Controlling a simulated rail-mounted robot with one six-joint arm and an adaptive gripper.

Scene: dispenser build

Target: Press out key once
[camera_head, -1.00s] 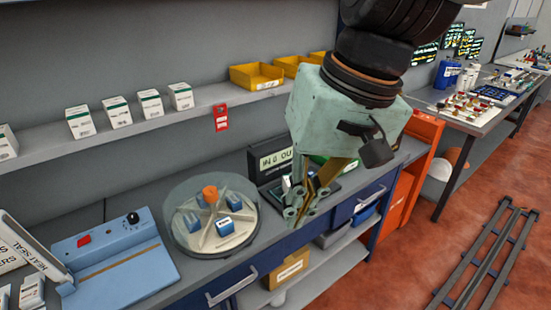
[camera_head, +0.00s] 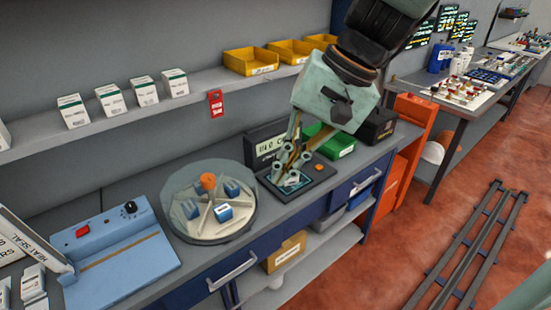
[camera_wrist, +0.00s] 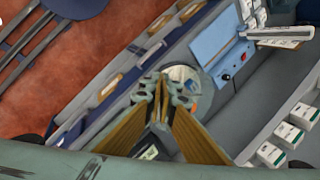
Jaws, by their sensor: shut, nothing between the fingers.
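A dark counter device (camera_head: 303,189) sits on the bench with an upright display (camera_head: 268,146) at its back; the lettering is too small to read surely and partly covered by my arm. An orange key (camera_head: 319,168) shows at the right of its top plate. My gripper (camera_head: 290,180) is shut and empty, pointing down over the left part of this plate, where a pale patch shows around the fingertips. I cannot tell whether the fingertips touch it. In the wrist view, my gripper (camera_wrist: 164,88) hides most of the device. Which key is the out key cannot be read.
A round carousel (camera_head: 192,232) with blue blocks and an orange knob stands left of the device. A blue heat sealer (camera_head: 120,262) is farther left. A green bin (camera_head: 338,148) and a dark box (camera_head: 377,126) stand behind and right. A shelf (camera_head: 120,122) runs above.

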